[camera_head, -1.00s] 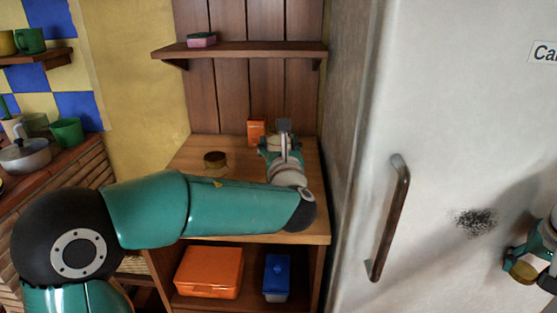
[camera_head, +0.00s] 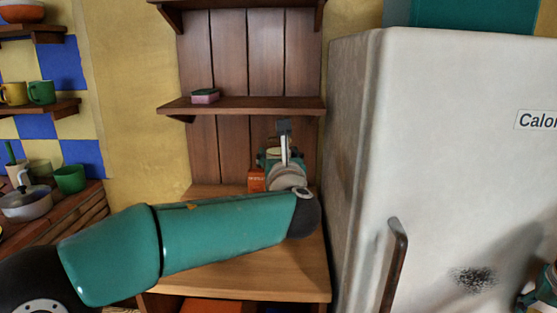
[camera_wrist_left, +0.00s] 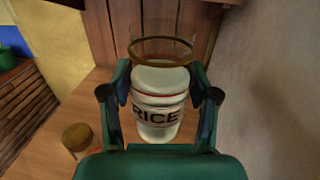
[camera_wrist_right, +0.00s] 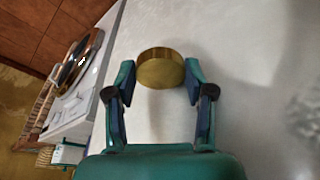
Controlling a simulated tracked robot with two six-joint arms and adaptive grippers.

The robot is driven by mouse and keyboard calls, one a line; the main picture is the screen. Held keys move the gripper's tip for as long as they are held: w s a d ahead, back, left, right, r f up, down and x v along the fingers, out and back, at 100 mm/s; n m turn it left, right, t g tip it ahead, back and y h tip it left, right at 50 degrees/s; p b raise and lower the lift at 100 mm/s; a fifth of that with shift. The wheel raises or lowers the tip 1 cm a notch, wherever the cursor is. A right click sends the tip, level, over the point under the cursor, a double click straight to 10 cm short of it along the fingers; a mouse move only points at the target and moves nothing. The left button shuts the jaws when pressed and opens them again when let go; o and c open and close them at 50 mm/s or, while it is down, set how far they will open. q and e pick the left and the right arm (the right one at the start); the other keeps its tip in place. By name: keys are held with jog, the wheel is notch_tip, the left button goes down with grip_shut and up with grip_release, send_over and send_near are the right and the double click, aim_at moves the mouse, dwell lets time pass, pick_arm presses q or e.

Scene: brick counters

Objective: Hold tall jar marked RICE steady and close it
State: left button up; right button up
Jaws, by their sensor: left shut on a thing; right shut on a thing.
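The tall jar marked RICE (camera_wrist_left: 158,115) stands upright on the wooden counter in the left wrist view. It has a white body and a clear glass upper part with a brownish band; no lid shows on it. My left gripper (camera_wrist_left: 160,82) is shut on the jar, a finger on each side. My right gripper (camera_wrist_right: 160,76) is shut on a round brass-coloured lid (camera_wrist_right: 160,73), held in front of the pale fridge, well away from the jar.
A small jar with a brown top (camera_wrist_left: 77,137) stands left of the RICE jar. A shelf (camera_head: 245,106) with a sponge (camera_head: 205,96) hangs above. The fridge (camera_head: 440,140) stands right of the counter.

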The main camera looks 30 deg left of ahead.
pick_arm(q)
jog(key=o, duration=0.8)
grip_shut()
